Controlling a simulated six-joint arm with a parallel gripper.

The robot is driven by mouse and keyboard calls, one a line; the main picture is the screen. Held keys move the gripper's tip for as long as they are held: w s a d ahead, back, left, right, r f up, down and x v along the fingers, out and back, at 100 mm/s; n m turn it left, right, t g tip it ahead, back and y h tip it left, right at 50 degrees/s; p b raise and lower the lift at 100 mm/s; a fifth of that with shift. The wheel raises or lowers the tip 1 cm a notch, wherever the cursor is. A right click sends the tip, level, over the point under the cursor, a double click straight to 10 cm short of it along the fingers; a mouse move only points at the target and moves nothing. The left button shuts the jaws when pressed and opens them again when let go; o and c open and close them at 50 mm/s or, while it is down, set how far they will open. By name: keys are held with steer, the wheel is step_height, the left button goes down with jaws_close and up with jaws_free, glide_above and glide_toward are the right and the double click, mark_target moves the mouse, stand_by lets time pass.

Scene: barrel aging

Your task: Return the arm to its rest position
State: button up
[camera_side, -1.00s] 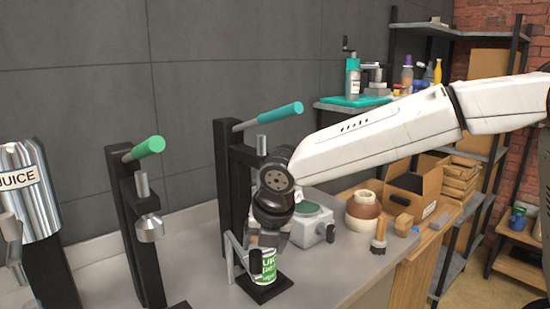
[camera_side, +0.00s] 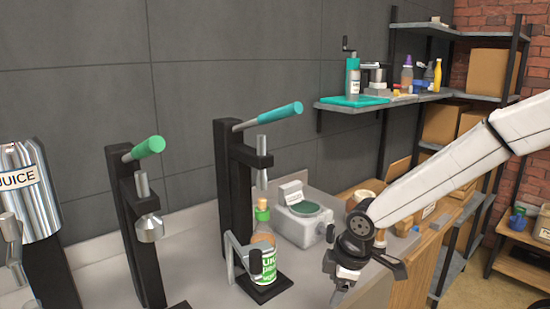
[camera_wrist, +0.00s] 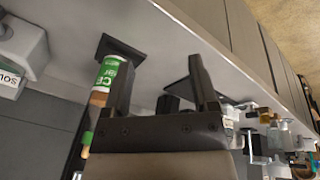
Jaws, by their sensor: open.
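My gripper (camera_side: 366,278) hangs low over the counter's front edge in the side view, to the right of the teal-handled press and apart from it. Its two dark fingers (camera_wrist: 165,85) are spread with nothing between them in the wrist view. A brown bottle with a green and white label (camera_side: 264,262) stands upright on the black base of the teal-handled press (camera_side: 228,180). A cork-like piece (camera_side: 262,204) sits at its top. The bottle (camera_wrist: 104,85) also shows just outside the left finger in the wrist view.
A green-handled press (camera_side: 130,210) and a metal juice tank (camera_side: 28,190) stand at the left. A white scale (camera_side: 302,222) sits behind the gripper. Shelves with boxes (camera_side: 450,120) are at the right. The grey counter (camera_side: 205,270) is clear in front.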

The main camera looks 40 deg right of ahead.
steer(key=s+d+f+m, duration=0.3)
steer(key=s+f+m, duration=0.1)
steer(key=m, duration=0.4)
steer(key=shift+s+d, duration=0.3)
steer(key=shift+s, duration=0.45)
